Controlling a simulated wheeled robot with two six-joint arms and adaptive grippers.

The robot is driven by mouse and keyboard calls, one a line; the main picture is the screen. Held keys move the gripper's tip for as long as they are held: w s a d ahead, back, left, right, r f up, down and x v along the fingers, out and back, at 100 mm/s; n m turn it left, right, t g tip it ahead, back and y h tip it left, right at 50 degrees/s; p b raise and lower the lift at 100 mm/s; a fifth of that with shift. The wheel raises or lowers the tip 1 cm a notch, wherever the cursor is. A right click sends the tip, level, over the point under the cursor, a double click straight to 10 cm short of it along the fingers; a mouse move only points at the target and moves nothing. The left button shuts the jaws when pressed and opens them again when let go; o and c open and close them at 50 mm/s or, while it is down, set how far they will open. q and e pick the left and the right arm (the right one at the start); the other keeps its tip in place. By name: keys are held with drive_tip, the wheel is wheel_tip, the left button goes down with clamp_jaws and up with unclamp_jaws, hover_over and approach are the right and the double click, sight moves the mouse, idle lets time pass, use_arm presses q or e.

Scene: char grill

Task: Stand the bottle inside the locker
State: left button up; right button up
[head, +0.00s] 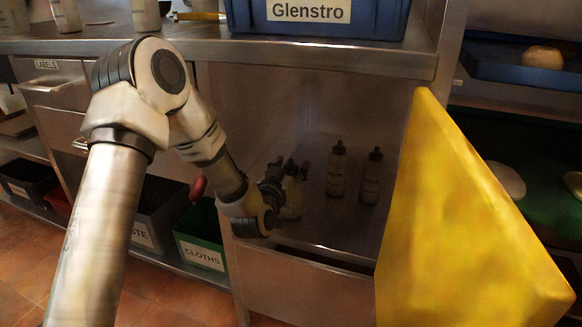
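The locker (345,230) is the open metal compartment under the counter, its yellow door (455,220) swung open at the right. A pale bottle (291,203) with a dark top stands upright, or nearly so, inside at the left. My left gripper (287,172) reaches into the locker at this bottle's upper part. The fingers are small and dark, and I cannot tell whether they grip it. My forearm and wrist hide part of the locker's left side. Two similar dark-capped bottles, one in the middle (337,172) and one to the right (371,178), stand upright inside. My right gripper is not in view.
A blue crate labelled Glenstro (390,20) and several bottles stand on the counter (320,53) above. A green CLOTHS bin (203,235) and dark bins sit on the low shelf at left. Shelves with trays and bread-like items (543,57) lie beyond the door at right.

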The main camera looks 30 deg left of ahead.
use_arm(q)
drive_tip(key=shift+s+r, duration=0.15)
drive_tip(key=shift+s, duration=0.05)
drive_tip(key=p+v, duration=0.5)
drive_tip(key=v, duration=0.6)
drive_tip(key=s+d+f+m+g+h, duration=0.1)
drive_tip(key=s+d+f+g+h, duration=0.15)
drive_tip(key=f, duration=0.65)
drive_tip(key=s+d+f+m+g+h, duration=0.15)
drive_tip(key=d+f+g, duration=0.25)
drive_tip(key=f, duration=0.4)
drive_tip(key=s+d+f+g, duration=0.2)
drive_tip(key=s+f+g, duration=0.3)
drive_tip(key=s+f, duration=0.3)
drive_tip(key=s+d+f+g, duration=0.3)
drive_tip(key=s+f+g, duration=0.3)
drive_tip(key=s, duration=0.8)
wheel_tip(320, 180, down, 3)
drive_tip(key=shift+s+r+h, duration=0.2)
drive_tip(key=shift+h, duration=0.1)
